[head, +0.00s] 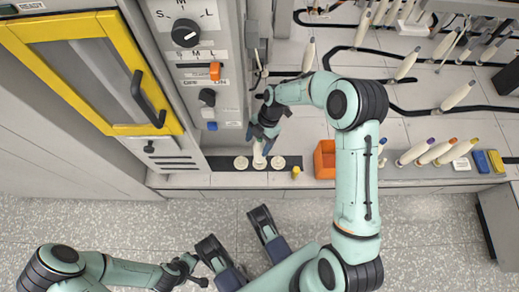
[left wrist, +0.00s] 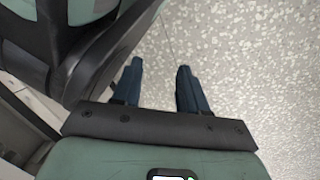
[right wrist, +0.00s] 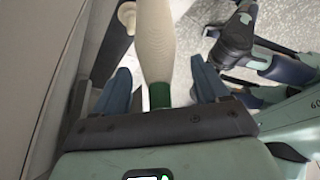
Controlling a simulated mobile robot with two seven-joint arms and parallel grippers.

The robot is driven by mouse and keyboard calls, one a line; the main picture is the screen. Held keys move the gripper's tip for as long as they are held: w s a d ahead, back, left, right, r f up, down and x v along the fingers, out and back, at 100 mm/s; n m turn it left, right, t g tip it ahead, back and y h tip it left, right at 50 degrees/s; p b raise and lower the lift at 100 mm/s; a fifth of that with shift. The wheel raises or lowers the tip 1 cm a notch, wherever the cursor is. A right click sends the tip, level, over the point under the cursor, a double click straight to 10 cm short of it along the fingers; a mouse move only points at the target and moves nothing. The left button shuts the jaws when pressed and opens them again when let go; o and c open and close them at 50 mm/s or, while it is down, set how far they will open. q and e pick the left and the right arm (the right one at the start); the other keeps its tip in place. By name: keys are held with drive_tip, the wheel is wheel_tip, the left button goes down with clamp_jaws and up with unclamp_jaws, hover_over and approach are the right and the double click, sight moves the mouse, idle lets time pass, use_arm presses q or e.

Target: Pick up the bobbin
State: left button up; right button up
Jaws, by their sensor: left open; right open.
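A cream bobbin (head: 258,152) with a green band stands at the black tray strip (head: 293,161) by the machine's front edge. In the right wrist view the bobbin (right wrist: 156,42) lies between the fingers of my right gripper (right wrist: 161,70). That gripper is open, with a gap visible on both sides of the bobbin. In the head view my right gripper (head: 264,138) partly covers the bobbin, and its lower end is hard to see. My left gripper (left wrist: 160,67) is open and empty above the speckled floor, well away from the bobbin.
Pale round seats (head: 241,162) show on the tray. A grey control panel (head: 195,75) and a yellow-framed door (head: 95,70) stand to the left. An orange box (head: 325,160) and a small yellow piece (head: 295,171) are to the right. Several other bobbins (head: 412,152) stand farther right.

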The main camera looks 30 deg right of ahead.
clamp_jaws()
use_arm(q)
drive_tip(key=shift+w+r, duration=0.1)
use_arm(e)
drive_tip(key=shift+r, duration=0.2)
